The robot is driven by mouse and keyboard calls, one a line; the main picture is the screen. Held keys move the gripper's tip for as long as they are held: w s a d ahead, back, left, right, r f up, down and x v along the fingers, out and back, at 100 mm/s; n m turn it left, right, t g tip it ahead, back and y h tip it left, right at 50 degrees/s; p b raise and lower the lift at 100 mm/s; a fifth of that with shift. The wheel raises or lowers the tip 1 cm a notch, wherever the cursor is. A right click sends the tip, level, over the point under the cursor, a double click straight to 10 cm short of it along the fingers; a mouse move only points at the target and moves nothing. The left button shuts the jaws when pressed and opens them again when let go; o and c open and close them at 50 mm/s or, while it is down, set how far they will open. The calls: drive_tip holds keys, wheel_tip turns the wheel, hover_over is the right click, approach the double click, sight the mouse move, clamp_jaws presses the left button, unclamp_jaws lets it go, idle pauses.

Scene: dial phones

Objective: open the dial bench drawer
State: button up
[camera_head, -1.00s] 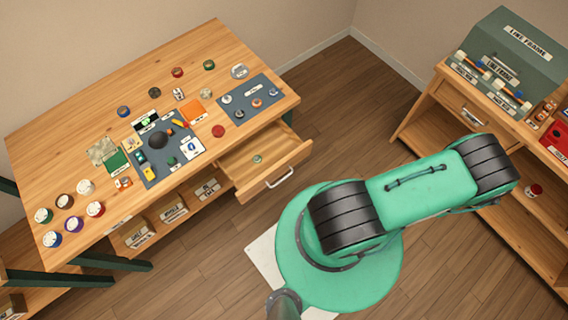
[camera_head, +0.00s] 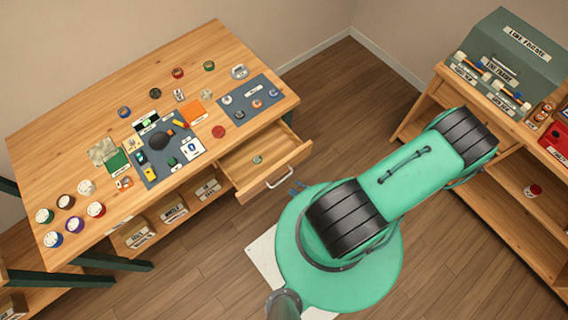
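The dial bench (camera_head: 75,150) is the wooden bench at left. Its drawer (camera_head: 235,172) stands pulled out at the bench's right front, with its inside showing. A small greenish round item (camera_head: 257,160) lies in it. The drawer's pale bar handle (camera_head: 280,178) is on the front panel. Small blue tips, seemingly of my gripper (camera_head: 297,187), show just right of the handle and look apart from it. The rest of my gripper is hidden behind my green arm, so its opening is unclear.
Several dials and caps, a grey mat (camera_head: 250,101) and a darker work mat (camera_head: 167,150) lie on the bench top. Labelled boxes (camera_head: 172,208) sit on the shelf below. A second wooden bench (camera_head: 425,100) stands at right. Wooden floor lies between.

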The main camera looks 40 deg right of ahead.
sight(281, 181)
drive_tip(key=shift+x, duration=3.2)
clamp_jaws()
